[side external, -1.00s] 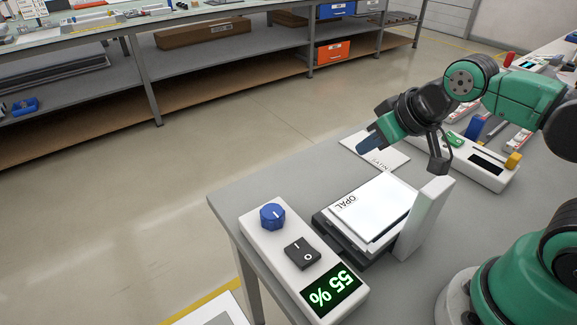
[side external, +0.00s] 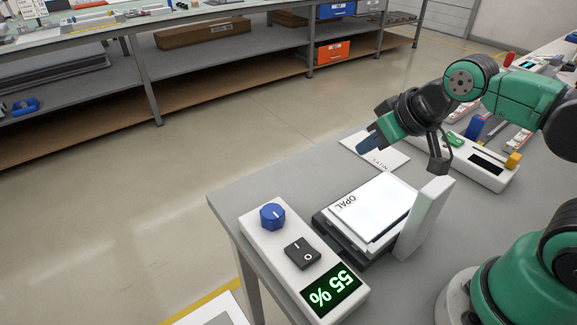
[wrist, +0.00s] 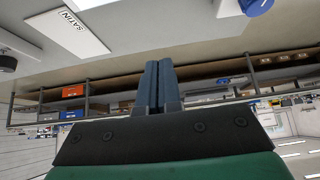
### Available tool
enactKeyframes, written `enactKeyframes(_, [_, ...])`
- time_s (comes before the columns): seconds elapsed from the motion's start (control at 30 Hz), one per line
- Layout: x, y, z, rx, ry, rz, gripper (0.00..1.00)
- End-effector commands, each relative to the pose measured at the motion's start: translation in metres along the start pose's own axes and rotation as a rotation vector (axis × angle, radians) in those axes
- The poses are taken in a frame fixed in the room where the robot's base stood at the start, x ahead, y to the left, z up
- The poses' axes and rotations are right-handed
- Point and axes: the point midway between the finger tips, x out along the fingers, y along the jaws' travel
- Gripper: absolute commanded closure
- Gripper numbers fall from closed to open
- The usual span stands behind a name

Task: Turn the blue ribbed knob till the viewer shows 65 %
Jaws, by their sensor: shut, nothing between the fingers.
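The blue ribbed knob (side external: 272,216) sits at the far end of a white control box (side external: 253,222), and its white mark shows on top. It also shows at the top edge of the wrist view (wrist: 256,5). A black rocker switch (side external: 302,252) is beside it. The green display (side external: 331,291) on the box reads 55 %. My gripper (side external: 366,146) is in the air to the right of the knob, well apart from it. In the wrist view my gripper (wrist: 158,66) has its two blue fingers together with nothing between them.
A lit viewer panel with a white OPAL plate (side external: 375,207) stands by the box, with a white upright (side external: 425,217) beside it. A SATIN plate (side external: 375,151) lies behind, below my gripper. Another white box with coloured controls (side external: 478,165) is at the right.

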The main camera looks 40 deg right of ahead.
Motion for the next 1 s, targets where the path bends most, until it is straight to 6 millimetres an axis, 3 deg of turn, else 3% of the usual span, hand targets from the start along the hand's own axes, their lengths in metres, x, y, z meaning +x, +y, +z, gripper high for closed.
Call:
enactKeyframes(0.27, [0.000,0.000,0.000,0.000,0.000,0.000,1.00])
enactKeyframes(0.47, [0.001,-0.007,-0.005,-0.030,-0.031,-0.013,0.49])
enactKeyframes(0.57, [0.004,-0.020,-0.013,-0.091,-0.098,-0.039,0.20])
enactKeyframes(0.6, [0.006,-0.028,-0.017,-0.125,-0.135,-0.051,0.15])
enactKeyframes(0.8, [0.027,-0.078,-0.030,-0.329,-0.343,-0.110,0.15])
enactKeyframes(1.0, [0.051,-0.123,-0.027,-0.500,-0.510,-0.139,0.15])
